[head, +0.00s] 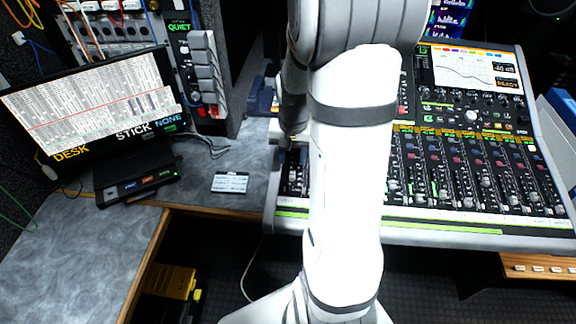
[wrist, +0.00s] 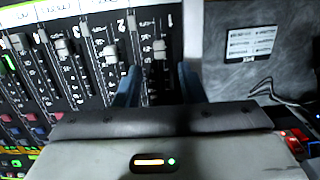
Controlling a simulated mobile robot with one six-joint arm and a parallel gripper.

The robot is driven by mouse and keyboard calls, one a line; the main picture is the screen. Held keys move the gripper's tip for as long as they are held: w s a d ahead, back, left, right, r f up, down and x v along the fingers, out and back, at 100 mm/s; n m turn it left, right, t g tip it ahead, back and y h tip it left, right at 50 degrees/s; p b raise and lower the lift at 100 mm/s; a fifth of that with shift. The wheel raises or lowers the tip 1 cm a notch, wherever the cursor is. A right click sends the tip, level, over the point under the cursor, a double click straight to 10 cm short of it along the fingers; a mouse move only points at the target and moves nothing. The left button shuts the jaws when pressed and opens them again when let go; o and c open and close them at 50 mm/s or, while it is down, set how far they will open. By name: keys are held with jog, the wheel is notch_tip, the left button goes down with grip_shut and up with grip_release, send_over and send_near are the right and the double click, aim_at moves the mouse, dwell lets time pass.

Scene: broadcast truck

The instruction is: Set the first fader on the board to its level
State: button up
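The mixing board (head: 470,239) stands at the right in the head view, with a row of faders along its front. In the wrist view the first fader's cap (wrist: 160,48) is light grey, beside a "1" mark at the end of the row. My gripper (wrist: 159,70) is open, its two blue fingers apart on either side of that fader's track. The cap shows between and just past the fingertips; I cannot tell whether either finger touches it. In the head view my arm covers part of the board and hides the fingers.
The second fader (wrist: 111,53) sits close beside one finger. A label card (head: 230,183) lies on the grey desk left of the board. A tilted monitor (head: 95,105) and a small black box (head: 140,185) stand further left. A screen (head: 465,72) rises behind the faders.

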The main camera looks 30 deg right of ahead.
aim_at(292, 173)
notch_tip(292, 173, down, 6)
jog(key=shift+r, duration=0.1)
jog(key=shift+c, duration=0.4)
grip_shut()
dwell(0.3)
